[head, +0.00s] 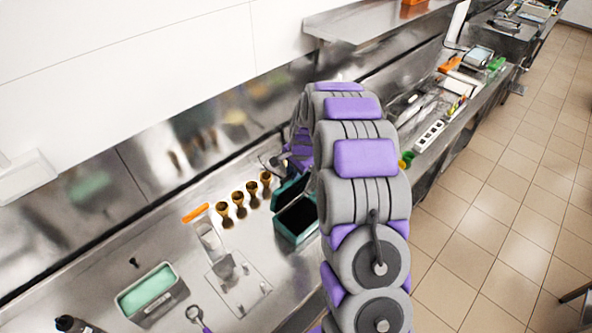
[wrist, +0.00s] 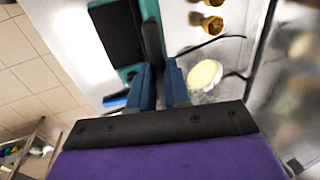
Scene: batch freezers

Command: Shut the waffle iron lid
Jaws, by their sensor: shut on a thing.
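The waffle iron (head: 296,222) is a teal box with a dark inside, standing on the steel counter left of my arm in the head view. Its lid (head: 290,190) stands raised at the back. In the wrist view the waffle iron's dark plate (wrist: 117,35) lies at the upper left, and the lid (wrist: 152,30) shows nearly edge-on beside it. My gripper (wrist: 160,78) has its two blue fingers close together at the lid's edge, shut on it. The exact contact is partly hidden. In the head view my arm hides the gripper.
Several brown-gold cups (head: 238,204) stand in a row left of the waffle iron. A clear dish with a cream top (wrist: 205,75) is close right of my fingers in the wrist view. A teal-filled tray (head: 150,293) stands farther left. Tiled floor (head: 480,220) is open at the right.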

